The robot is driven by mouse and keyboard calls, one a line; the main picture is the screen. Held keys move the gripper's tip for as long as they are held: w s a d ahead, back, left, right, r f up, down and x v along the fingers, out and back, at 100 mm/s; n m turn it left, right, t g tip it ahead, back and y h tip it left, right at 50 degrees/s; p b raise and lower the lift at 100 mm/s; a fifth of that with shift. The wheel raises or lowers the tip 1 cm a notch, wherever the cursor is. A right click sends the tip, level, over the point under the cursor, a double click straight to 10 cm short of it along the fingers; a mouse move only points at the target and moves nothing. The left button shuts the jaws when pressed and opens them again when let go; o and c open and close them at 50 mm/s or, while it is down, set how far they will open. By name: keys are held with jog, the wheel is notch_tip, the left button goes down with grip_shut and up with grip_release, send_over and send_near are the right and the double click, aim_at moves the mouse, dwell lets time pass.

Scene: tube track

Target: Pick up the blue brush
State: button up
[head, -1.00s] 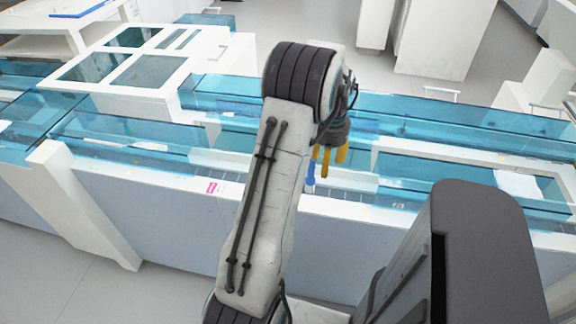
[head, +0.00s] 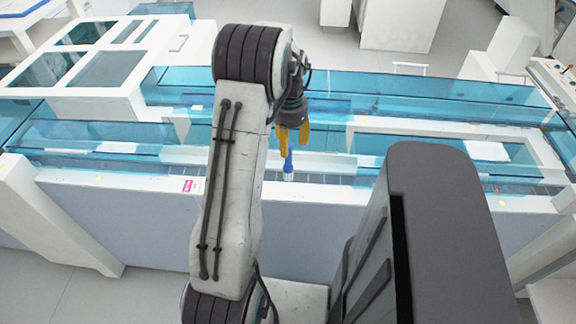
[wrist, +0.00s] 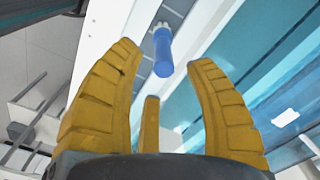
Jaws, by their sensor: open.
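The blue brush (head: 288,165) is below and close to my gripper in the head view, at the near edge of the tube track. In the wrist view the blue brush (wrist: 163,52) has a blue handle and a pale end, and lies beyond the fingertips, between their lines. In the wrist view my gripper (wrist: 162,52) is spread open and empty, with a third yellow finger in the middle. The brush appears apart from the fingers.
Blue transparent covers (head: 440,95) run along the track behind the brush. A white front ledge (head: 400,196) borders the track on my side. A white machine with dark windows (head: 95,65) stands at the left. A white sheet (head: 486,151) lies at the right.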

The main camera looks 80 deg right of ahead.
aim_at(288, 163)
jog(key=shift+w+d+f, duration=0.1)
jog(key=shift+f, duration=1.3)
jog(key=shift+w+f, duration=0.1)
jog(key=shift+f, duration=1.25)
jog(key=shift+c, duration=0.2)
grip_shut()
